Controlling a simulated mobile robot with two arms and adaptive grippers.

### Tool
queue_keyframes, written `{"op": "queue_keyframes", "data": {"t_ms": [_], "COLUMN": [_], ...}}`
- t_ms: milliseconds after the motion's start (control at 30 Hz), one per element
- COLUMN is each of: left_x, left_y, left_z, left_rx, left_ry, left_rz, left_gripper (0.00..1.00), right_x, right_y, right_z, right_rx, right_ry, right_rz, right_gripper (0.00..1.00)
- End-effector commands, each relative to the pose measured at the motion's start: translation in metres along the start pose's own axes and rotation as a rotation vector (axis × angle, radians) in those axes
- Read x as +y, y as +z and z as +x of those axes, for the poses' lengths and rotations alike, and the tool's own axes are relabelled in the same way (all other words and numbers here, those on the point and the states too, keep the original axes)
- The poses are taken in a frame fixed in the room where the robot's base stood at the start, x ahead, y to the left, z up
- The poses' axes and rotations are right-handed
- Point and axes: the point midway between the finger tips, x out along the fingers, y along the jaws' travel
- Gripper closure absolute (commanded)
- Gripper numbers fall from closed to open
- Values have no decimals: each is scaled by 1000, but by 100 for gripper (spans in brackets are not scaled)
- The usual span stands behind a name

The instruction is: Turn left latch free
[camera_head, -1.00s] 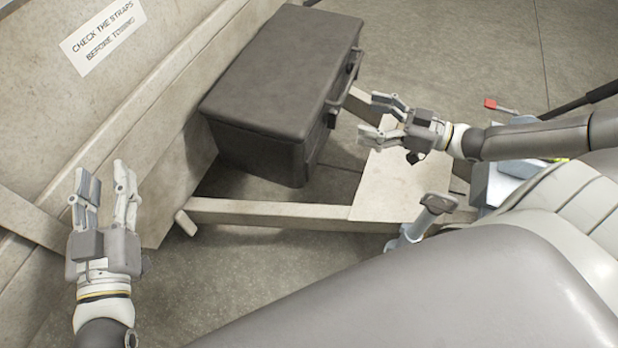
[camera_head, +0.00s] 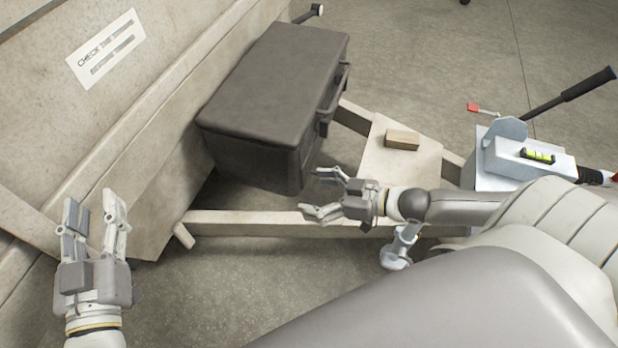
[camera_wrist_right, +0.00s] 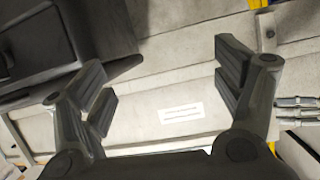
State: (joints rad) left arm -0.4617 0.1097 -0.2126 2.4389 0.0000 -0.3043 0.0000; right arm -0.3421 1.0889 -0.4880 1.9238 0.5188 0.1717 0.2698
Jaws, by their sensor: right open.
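A dark grey toolbox (camera_head: 270,95), lid shut, sits on the trailer frame. A dark handle and small latch parts (camera_head: 324,126) show on its right-hand face; they are too dark to tell whether a latch is turned. My right gripper (camera_head: 320,193) is open and empty, just right of the toolbox's lower near corner, below the latch parts. In the right wrist view its fingers (camera_wrist_right: 165,85) are spread with nothing between them, and the toolbox (camera_wrist_right: 110,25) is at the upper left. My left gripper (camera_head: 93,208) is open and empty, away from the toolbox at the lower left.
A beige frame beam (camera_head: 240,222) runs below the toolbox. A small tan block (camera_head: 403,140) lies on the frame plate. The coupling with a green level (camera_head: 538,155) and a black-gripped lever (camera_head: 588,84) stand right. A trailer wall with a sign (camera_head: 105,48) rises left.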

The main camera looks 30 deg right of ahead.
Motion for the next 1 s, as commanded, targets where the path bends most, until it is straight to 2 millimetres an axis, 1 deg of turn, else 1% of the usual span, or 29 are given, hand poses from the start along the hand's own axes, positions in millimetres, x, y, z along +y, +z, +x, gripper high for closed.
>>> {"op": "queue_keyframes", "data": {"t_ms": [100, 300, 900, 967, 1000], "left_x": [0, 0, 0, 0, 0], "left_y": [0, 0, 0, 2, 7], "left_z": [0, 0, 0, 0, 1], "left_rx": [0, 0, 0, -4, -15], "left_ry": [0, 0, 0, 0, 0], "left_rz": [0, 0, 0, 0, 0], "left_gripper": [60, 60, 60, 60, 60], "right_x": [-12, -21, -23, -22, -21], "right_y": [4, 10, 11, 12, 14], "right_z": [7, 12, 13, 13, 14], "right_rx": [-28, -63, -71, -73, -76], "right_ry": [9, 20, 23, 25, 30], "right_rz": [4, 0, 0, 0, 1], "right_gripper": [14, 14, 14, 14, 14]}}
